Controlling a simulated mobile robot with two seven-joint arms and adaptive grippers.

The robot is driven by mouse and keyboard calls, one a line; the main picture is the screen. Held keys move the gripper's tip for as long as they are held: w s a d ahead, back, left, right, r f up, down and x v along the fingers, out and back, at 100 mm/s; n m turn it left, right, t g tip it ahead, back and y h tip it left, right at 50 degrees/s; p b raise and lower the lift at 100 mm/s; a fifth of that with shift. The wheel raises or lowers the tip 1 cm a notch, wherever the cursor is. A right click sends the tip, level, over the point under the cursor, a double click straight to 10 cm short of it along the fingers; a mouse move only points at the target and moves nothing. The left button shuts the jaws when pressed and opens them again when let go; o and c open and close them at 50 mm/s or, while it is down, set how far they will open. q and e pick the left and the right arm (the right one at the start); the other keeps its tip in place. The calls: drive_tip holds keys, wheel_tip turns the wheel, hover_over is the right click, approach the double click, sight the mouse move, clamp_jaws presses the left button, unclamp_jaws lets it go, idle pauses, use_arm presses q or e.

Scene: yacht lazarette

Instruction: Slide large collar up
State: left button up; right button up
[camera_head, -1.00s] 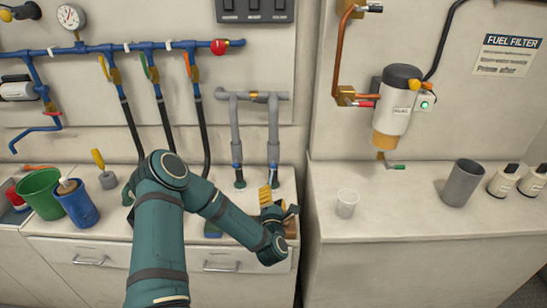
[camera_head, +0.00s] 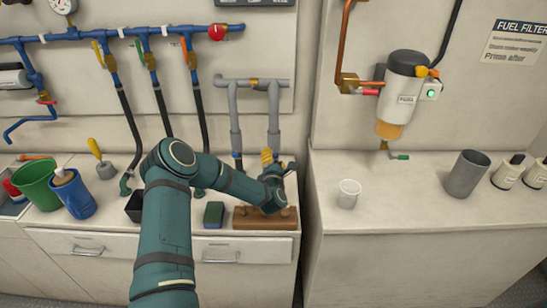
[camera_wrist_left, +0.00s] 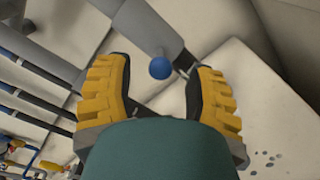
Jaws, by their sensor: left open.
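A grey U-shaped pipe stands against the back wall in the head view. Its right leg has a thicker grey sleeve, which looks like a large collar (camera_head: 273,142). A similar sleeve (camera_head: 236,141) is on the left leg. My left gripper (camera_head: 277,163) is just below and in front of the right leg and hides its lower end. In the left wrist view my left gripper (camera_wrist_left: 160,88) is open, its yellow-backed fingers apart. A blue round knob (camera_wrist_left: 159,68) and a grey pipe part (camera_wrist_left: 148,30) show between and beyond the fingertips. I cannot tell whether they touch. My right gripper is not in view.
Black hoses (camera_head: 162,112) hang left of the pipe. A green bucket (camera_head: 36,182) and blue cup (camera_head: 74,194) stand at left. A white cup (camera_head: 349,193) stands on the right counter.

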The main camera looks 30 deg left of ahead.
sight(273, 136)
use_arm(q)
drive_tip(key=shift+x, duration=1.05)
clamp_jaws()
wheel_tip(273, 136, up, 6)
unclamp_jaws()
